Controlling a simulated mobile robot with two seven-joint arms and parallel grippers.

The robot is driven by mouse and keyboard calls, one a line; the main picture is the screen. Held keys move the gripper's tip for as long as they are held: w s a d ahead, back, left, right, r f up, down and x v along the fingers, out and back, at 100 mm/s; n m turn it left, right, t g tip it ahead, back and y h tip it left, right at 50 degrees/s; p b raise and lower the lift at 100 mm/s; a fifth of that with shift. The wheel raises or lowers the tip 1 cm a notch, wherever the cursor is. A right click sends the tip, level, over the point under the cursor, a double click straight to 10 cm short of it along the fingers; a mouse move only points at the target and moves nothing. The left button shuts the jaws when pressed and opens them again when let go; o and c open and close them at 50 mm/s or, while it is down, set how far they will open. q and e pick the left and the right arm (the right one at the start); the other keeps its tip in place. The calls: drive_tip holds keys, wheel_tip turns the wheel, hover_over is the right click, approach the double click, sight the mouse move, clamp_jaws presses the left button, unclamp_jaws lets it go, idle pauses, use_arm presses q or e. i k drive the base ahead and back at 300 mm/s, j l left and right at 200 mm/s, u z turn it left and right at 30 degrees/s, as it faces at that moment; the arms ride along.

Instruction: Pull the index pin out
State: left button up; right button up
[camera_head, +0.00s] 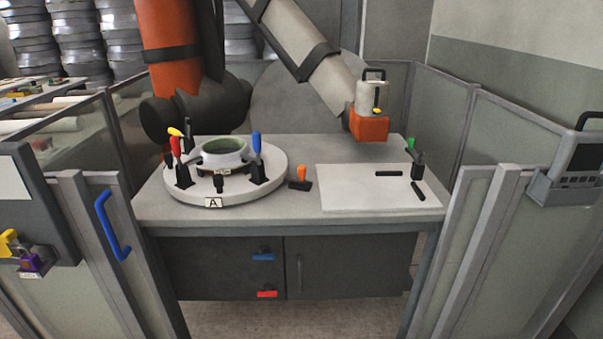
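A round turntable (275,188) marked "A" sits on the left of the worktable. Close beside its right edge stands a small upright orange knob (302,173) on a black base. It looks like the index pin, but I cannot tell for sure; its lower part is hidden in the base. A pale ring-shaped mould (224,150) sits on the turntable. Toggle clamps with a red handle (175,146), a blue handle (256,142) and a yellow handle (175,132) stand around it. Neither of my grippers is in view.
An industrial arm with an orange end block (370,128) hangs over the table's back. A white board (345,196) with black bars and a green-handled clamp (411,146) lies right. Fence panels (520,135) flank the worktable (300,222). A blue handle (112,226) is on the left panel.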

sight(302, 170)
drive_tip(key=i+l+z, duration=0.3)
drive_tip(key=i+z, duration=0.65)
drive_tip(key=i, duration=0.2)
